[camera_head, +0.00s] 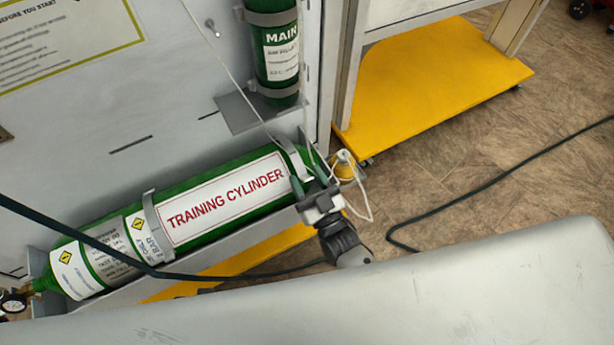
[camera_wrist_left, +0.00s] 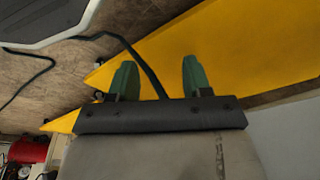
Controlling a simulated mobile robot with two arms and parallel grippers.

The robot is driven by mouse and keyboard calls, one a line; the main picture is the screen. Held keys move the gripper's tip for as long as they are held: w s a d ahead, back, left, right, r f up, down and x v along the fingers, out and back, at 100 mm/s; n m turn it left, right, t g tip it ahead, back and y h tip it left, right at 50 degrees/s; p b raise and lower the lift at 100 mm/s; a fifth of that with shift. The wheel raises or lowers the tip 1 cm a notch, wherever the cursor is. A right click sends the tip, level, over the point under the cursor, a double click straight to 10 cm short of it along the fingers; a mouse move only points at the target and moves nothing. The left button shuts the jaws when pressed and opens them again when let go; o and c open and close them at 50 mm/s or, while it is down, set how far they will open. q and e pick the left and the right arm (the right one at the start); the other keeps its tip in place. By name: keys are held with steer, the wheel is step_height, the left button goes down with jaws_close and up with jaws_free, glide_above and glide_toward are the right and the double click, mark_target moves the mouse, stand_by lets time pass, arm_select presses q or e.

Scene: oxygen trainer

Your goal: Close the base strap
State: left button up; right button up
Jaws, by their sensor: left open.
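The green training cylinder (camera_head: 215,205) lies tilted in the head view, its label facing me. A grey strap (camera_head: 155,228) crosses it near the left end, and another grey strap (camera_head: 294,160) crosses near the right end, which I take as the base strap. Whether it is fastened is unclear. My right gripper (camera_head: 311,183) is at the right end, beside that strap; its green fingers look apart, and contact cannot be told. My left gripper (camera_wrist_left: 154,78) shows in the left wrist view, its fingers wide apart and empty over a yellow surface. It is not seen in the head view.
A smaller green MAIN cylinder (camera_head: 275,60) stands on a grey bracket. A white cord (camera_head: 366,205) hangs beside my right gripper. A dark hose (camera_head: 470,183) runs over the floor. A yellow base plate (camera_head: 430,75) is at the back right. A pale surface (camera_head: 400,300) fills the front.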

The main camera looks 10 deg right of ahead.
arm_select(q)
steer(key=shift+w+r, duration=0.3)
steer(key=shift+r, duration=0.15)
arm_select(e)
steer(key=v, duration=1)
steer(key=shift+s, duration=0.3)
steer(key=shift+d+f, duration=0.1)
steer(key=shift+d, duration=0.05)
